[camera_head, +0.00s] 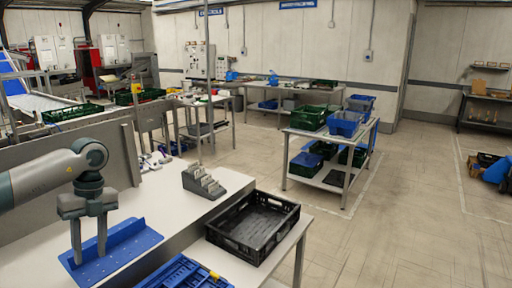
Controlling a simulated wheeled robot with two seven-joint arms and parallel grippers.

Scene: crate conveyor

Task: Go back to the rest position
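My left gripper (89,253) comes in from the left and points down above a flat blue perforated plate (128,243) on the white worktop. Its two fingers are apart and nothing shows between them. I cannot tell whether the fingertips touch the plate. My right gripper is not in view.
A black crate (231,241) that looks empty sits on the bench to the right, beside a grey stepped holder (204,182). A blue tray (180,271) lies at the front. A trolley (331,179) carries green and blue crates. The floor (405,215) at right is largely clear.

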